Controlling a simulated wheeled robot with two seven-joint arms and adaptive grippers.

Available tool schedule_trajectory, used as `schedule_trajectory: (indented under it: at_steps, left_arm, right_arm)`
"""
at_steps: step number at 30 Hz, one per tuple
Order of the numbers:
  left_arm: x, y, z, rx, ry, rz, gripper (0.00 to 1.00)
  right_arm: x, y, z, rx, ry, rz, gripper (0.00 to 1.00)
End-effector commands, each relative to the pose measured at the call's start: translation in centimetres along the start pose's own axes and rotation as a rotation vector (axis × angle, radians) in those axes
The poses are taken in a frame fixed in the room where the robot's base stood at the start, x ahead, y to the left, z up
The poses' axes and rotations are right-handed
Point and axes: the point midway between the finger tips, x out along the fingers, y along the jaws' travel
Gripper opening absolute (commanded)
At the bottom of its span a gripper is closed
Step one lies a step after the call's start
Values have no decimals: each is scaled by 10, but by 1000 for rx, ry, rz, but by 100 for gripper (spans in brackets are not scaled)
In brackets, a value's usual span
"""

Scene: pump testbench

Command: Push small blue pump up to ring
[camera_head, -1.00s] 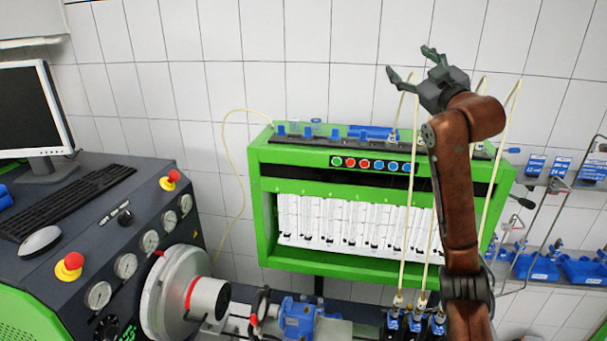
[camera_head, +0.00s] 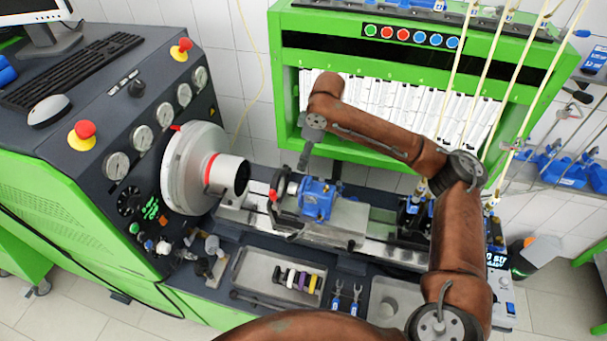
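The small blue pump (camera_head: 316,200) sits upright on the bench's metal rail, near the middle of the view. To its left stands a dark ring-shaped coupling with a red part (camera_head: 274,195). Further left, the large silver drum (camera_head: 190,165) has a narrower cylinder with a red ring (camera_head: 208,172) around it. My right arm reaches in from the right and bends over behind the pump. The dark end of my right gripper (camera_head: 305,157) points down just behind the pump; its fingers are too small to tell open from shut, and contact is unclear. My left gripper is out of view.
The green cabinet (camera_head: 284,75) with white measuring tubes stands behind the rail. Blue-black injectors (camera_head: 413,215) with pale hoses stand at the right. A tray (camera_head: 262,282) with coloured parts lies in front of the rail. The gauge console (camera_head: 140,140) is at left.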

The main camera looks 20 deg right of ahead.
Motion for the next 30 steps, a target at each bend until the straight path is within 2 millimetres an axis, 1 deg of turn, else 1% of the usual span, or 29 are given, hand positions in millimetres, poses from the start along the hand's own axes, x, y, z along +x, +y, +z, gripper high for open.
schedule_trajectory:
  at_steps: [1, 3, 6, 11, 21, 25, 30]
  left_arm:
    - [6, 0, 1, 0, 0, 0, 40]
    - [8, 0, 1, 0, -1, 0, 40]
    - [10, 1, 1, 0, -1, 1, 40]
    - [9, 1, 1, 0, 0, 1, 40]
    - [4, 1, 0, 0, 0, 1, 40]
    - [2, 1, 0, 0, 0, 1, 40]
    - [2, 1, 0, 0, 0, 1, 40]
  right_arm:
    - [16, -12, 17, -8, -62, -27, 64]
    - [30, -27, 36, -16, -134, -65, 64]
    - [42, -40, 51, -27, -199, -99, 64]
    - [56, -49, 56, -38, -229, -117, 64]
    - [104, -55, 62, -46, -225, -117, 64]
    - [116, -56, 65, -45, -225, -116, 64]
    - [123, -56, 67, -44, -223, -115, 64]
